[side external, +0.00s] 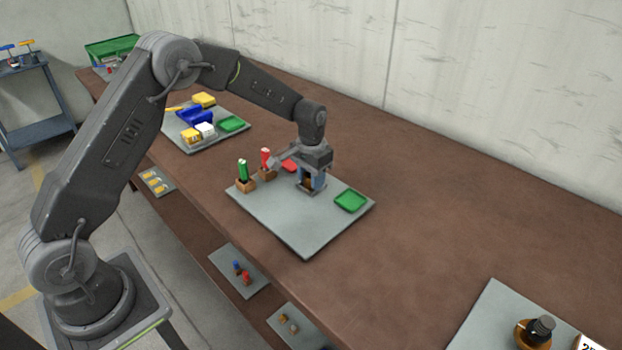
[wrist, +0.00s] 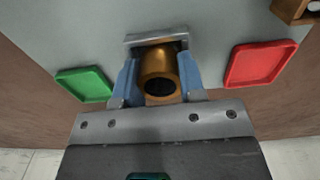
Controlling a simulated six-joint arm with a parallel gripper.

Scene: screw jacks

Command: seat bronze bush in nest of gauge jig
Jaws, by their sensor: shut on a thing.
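The bronze bush (wrist: 158,72) is between the blue fingers of my gripper (wrist: 159,85) in the wrist view, with its dark bore facing the camera. My gripper is shut on it, one finger on each side. The grey gauge jig (wrist: 155,38) shows as a raised edge just beyond the bush. In the side external view my gripper (side external: 312,183) is low over the jig (side external: 311,190) on the grey board. The fingers hide most of the bush and the nest there, so I cannot tell whether the bush sits fully in the nest.
On the same board (side external: 305,235) are a green tray (side external: 351,200), a red tray (side external: 289,165), and green-handled (side external: 243,170) and red-handled (side external: 265,158) tools in wooden blocks. The board's front part is clear. Another board with blue and yellow items (side external: 195,118) lies farther back.

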